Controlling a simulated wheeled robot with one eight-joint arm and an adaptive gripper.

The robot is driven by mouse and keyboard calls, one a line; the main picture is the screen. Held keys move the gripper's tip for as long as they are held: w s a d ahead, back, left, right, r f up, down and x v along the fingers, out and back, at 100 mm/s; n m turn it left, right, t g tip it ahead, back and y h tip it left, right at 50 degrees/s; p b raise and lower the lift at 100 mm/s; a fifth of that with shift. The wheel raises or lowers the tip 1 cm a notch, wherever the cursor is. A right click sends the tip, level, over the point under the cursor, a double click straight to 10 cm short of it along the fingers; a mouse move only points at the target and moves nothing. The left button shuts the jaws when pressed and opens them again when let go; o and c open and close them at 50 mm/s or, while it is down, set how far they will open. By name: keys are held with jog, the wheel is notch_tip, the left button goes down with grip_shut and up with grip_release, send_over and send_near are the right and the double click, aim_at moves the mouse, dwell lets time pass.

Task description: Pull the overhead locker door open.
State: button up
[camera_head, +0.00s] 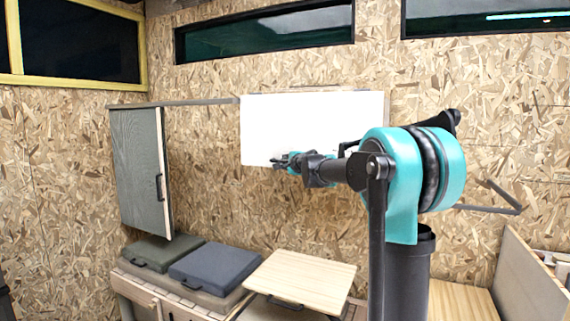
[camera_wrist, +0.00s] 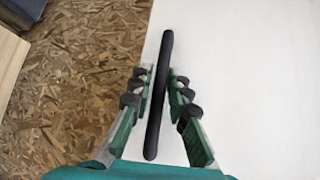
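The white locker door (camera_head: 310,120) is a flat panel high on the chipboard wall, and looks closed. It fills the right of the wrist view (camera_wrist: 250,70). Its long black bar handle (camera_wrist: 157,105) runs nearly upright there, tilted slightly. My gripper (camera_wrist: 160,78) is open, with one finger on each side of the handle. A gap shows on the left; the right fingertip is close to the bar, and I cannot tell whether it touches. In the head view my gripper (camera_head: 283,161) is at the door's lower edge, where the handle is hard to make out.
A grey cabinet door (camera_head: 138,165) with a black handle stands on the left. Below are a green cushion (camera_head: 163,252), a blue-grey cushion (camera_head: 215,264) and a pale wooden panel (camera_head: 300,280). A wooden partition (camera_head: 530,280) stands at the lower right.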

grip_shut()
jog(key=shift+s+a+r, duration=0.15)
jog(key=shift+s+a, duration=0.2)
jog(key=shift+s, duration=0.3)
jog(key=s+a+r+m+g+y, duration=0.1)
jog(key=s+a+r+m+g, duration=0.6)
jog(key=s+r, duration=0.85)
jog(key=s+a+r+n+g, duration=0.1)
jog(key=s+a+r, duration=0.2)
jog(key=r, duration=0.5)
jog(key=shift+a+r+g+y, duration=0.25)
jog(key=shift+a+g+y, duration=0.05)
jog(key=shift+a+y, duration=0.1)
